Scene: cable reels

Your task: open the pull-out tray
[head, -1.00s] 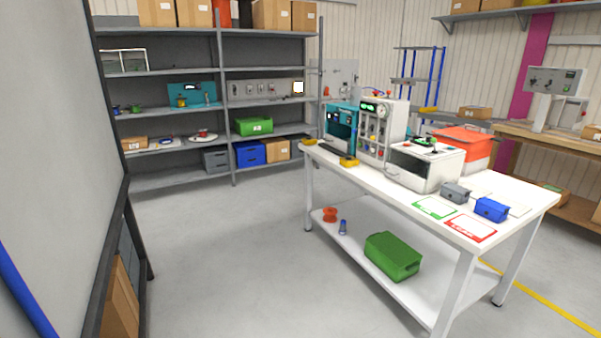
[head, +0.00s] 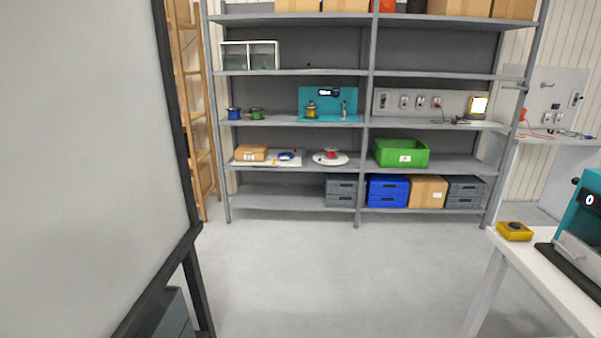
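A grey shelf rack (head: 366,120) stands ahead against the wall. On one of its lower shelves lies a thin white board (head: 270,161) with a cardboard box and small reel parts on it. Beside it is a round white plate (head: 342,159) with a red reel. I cannot tell for sure which item is the pull-out tray; no tray is visibly drawn out past the shelf edge. Neither of my grippers is in view.
A large grey panel on a dark frame (head: 192,150) stands close on the left. A white table (head: 545,285) with a yellow device (head: 514,231) is at the right. A green bin (head: 401,153) and blue drawer box (head: 387,191) sit on the rack. The floor between is clear.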

